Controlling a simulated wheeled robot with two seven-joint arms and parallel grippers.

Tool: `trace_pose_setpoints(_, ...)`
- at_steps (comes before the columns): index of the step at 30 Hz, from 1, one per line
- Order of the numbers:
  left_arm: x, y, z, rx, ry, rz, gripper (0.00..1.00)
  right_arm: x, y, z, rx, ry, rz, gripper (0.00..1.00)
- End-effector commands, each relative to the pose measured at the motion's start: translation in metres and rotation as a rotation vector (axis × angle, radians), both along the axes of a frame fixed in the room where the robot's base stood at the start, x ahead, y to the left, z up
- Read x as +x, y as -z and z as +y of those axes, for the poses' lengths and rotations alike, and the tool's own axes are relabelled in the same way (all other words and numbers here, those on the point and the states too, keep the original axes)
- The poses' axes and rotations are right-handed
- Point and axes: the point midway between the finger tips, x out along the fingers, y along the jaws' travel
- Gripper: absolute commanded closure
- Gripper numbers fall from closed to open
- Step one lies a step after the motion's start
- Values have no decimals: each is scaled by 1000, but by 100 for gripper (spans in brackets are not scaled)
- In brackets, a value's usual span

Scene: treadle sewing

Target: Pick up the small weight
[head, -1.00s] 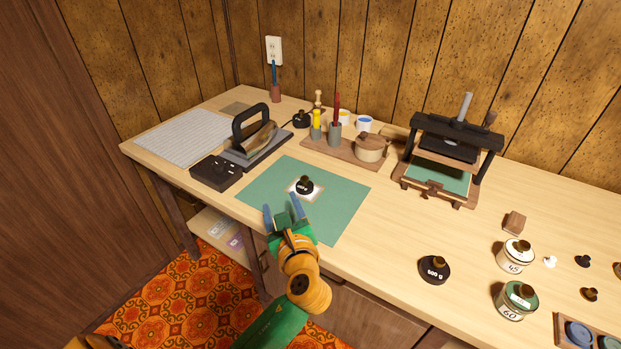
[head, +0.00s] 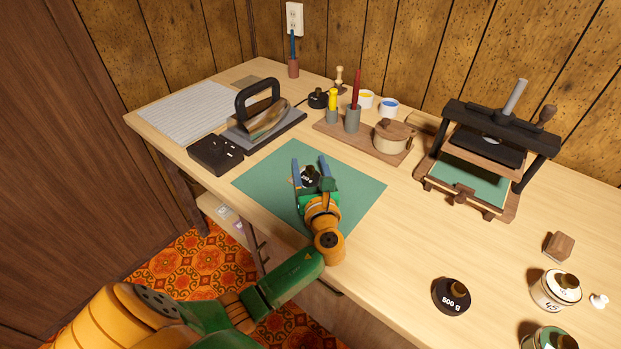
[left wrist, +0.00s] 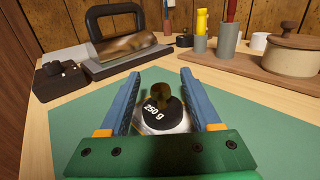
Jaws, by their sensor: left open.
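The small weight (left wrist: 164,112) is a black disc with a brassy knob, marked 250 g. My left gripper (head: 310,164) is open, with one blue finger on each side of the weight. In the left wrist view the fingers (left wrist: 158,80) reach past the weight, with a gap visible on both sides. My right gripper is not in view.
A larger 500 g weight (head: 451,296) stands at the front right. An iron (head: 262,118) and a black box (head: 215,155) are at left. A wooden tray (head: 332,129) with pots lies behind the mat, and a press (head: 485,155) stands at right.

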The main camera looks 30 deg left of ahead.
Motion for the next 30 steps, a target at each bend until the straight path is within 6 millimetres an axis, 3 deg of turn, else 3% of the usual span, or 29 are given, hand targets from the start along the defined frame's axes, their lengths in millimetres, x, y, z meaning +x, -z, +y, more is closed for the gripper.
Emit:
trace_pose_setpoints(4,16,0,16,1,-1,-1,36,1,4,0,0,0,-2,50)
trace_pose_setpoints(11,18,0,17,-1,1,0,36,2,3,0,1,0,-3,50)
trace_pose_setpoints(18,18,0,17,-1,1,0,100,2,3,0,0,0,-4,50)
trace_pose_setpoints(30,18,-1,17,-1,1,-1,100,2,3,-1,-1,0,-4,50)
